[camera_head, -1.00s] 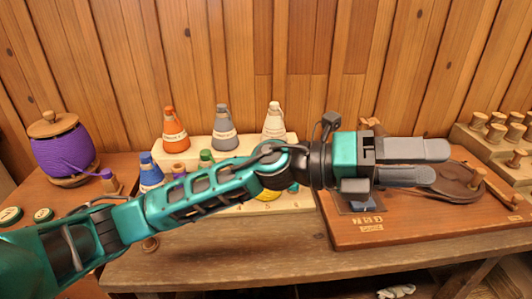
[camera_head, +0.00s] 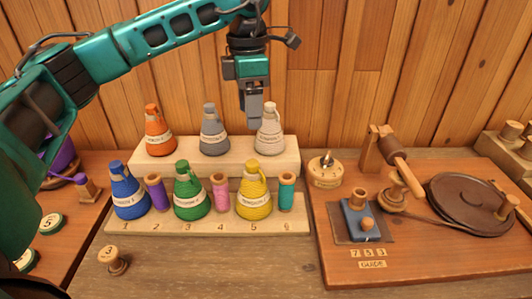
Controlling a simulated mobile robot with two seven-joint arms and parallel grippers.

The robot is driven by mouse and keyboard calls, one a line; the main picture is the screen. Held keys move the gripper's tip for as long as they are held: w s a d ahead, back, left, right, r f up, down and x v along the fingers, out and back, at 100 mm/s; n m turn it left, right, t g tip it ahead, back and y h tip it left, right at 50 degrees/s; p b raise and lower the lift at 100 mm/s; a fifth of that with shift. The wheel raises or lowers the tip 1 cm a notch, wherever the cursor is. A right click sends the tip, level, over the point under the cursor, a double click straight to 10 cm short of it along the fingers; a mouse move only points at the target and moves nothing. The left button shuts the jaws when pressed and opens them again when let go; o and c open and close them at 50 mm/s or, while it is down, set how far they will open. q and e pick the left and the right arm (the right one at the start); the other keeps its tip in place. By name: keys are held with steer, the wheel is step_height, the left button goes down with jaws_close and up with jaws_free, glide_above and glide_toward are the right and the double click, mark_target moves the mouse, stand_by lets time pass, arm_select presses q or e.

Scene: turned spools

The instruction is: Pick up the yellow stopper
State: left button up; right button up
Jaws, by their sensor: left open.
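The yellow bottle (camera_head: 254,203) stands upright above the number 5 on the lower step of the wooden rack. Its yellow stopper (camera_head: 252,167) sits on top of its neck. My left gripper (camera_head: 255,121) points down, higher in the picture than the stopper and apart from it. Its fingers overlap the edge of the white bottle (camera_head: 271,140) in the picture. They are seen edge-on, with nothing visible held. My right gripper is not in view.
The rack (camera_head: 232,172) also holds orange, grey, blue and green bottles and purple, pink and teal spools. A wooden board (camera_head: 430,262) with a winding device is at right. The front table is mostly clear.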

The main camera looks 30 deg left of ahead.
arm_select(q)
glide_above(252, 163)
steer(key=f, duration=0.7)
steer(key=shift+s+f, duration=0.1)
steer(key=shift+s, duration=0.1)
steer(key=f, duration=0.4)
steer(key=shift+w+a+f, duration=0.1)
steer(key=shift+w+f, duration=0.1)
steer(key=shift+f, duration=0.6)
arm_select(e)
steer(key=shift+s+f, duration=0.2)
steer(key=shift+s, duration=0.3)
arm_select(q)
steer(key=c, duration=1.1)
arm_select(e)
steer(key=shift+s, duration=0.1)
arm_select(q)
steer(key=shift+r, duration=0.1)
